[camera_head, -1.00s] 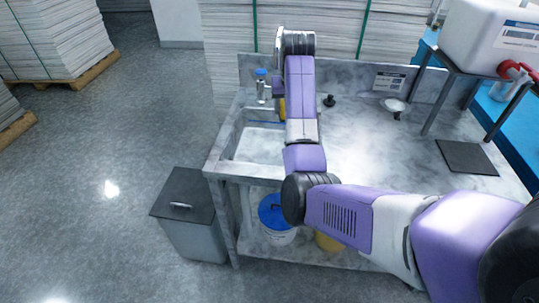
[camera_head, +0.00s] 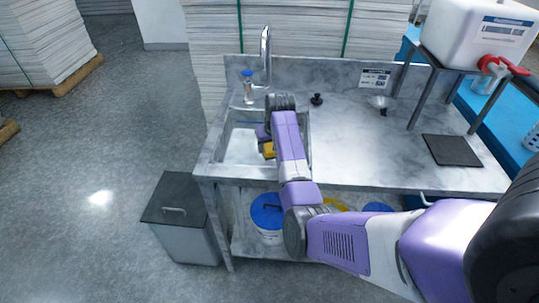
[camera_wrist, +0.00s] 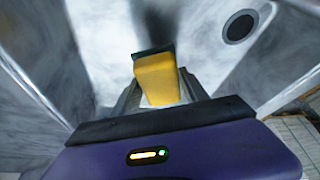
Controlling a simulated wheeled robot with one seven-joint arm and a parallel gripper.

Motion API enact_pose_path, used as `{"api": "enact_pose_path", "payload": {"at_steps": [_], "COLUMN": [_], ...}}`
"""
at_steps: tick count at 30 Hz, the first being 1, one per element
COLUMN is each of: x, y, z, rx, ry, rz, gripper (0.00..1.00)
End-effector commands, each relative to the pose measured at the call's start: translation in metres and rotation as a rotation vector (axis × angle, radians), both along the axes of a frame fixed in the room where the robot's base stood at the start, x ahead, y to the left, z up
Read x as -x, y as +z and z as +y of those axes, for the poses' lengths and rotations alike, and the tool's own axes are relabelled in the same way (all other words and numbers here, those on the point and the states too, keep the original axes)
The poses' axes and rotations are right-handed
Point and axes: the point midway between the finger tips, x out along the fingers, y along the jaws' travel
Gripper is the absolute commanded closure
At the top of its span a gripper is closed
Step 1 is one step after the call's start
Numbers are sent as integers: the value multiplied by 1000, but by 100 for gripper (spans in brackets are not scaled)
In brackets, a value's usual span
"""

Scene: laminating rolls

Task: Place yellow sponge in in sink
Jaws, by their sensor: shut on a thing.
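The yellow sponge (camera_wrist: 157,80) has a dark layer along its far end. My gripper (camera_wrist: 160,92) is shut on it in the wrist view. In the head view the sponge (camera_head: 268,150) shows as a small yellow patch beside my wrist, over the right part of the sink basin (camera_head: 240,146). My arm hides part of the basin and most of the gripper. Grey basin walls surround the sponge in the wrist view. I cannot tell whether the sponge touches the basin floor.
A chrome tap (camera_head: 266,52) and a blue-topped bottle (camera_head: 248,88) stand behind the basin. A white tank (camera_head: 478,32) stands on a frame.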

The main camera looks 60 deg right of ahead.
Motion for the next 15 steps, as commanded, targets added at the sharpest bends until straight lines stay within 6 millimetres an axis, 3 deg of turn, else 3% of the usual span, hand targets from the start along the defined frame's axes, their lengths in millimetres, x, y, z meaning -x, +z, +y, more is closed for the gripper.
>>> {"api": "enact_pose_path", "payload": {"at_steps": [10,15], "x": [0,0], "y": [-39,-47], "z": [0,0], "rx": [-2,0], "ry": [-1,-1], "rz": [0,-1], "gripper": [92,92]}}
